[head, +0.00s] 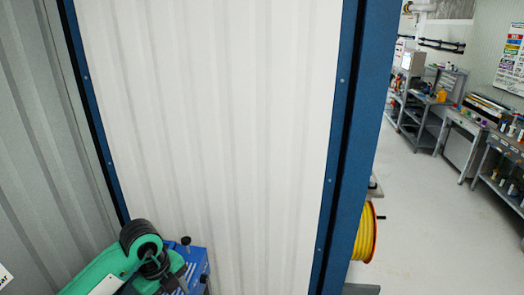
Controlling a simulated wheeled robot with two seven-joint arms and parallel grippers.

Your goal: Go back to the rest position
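A green and black arm, which looks like my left arm, comes in at the bottom left of the head view. Its black rounded joint stands in front of a white corrugated panel (210,120). The arm runs out of the picture at the bottom edge, and I see no gripper fingers on it. My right arm and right gripper do not show.
A blue post (345,150) frames the panel on the right; a grey corrugated wall (40,150) is on the left. A blue object (195,262) sits close beside the arm. A yellow hose reel (367,232) is behind the post. Open floor (430,220) and workbenches (465,122) lie right.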

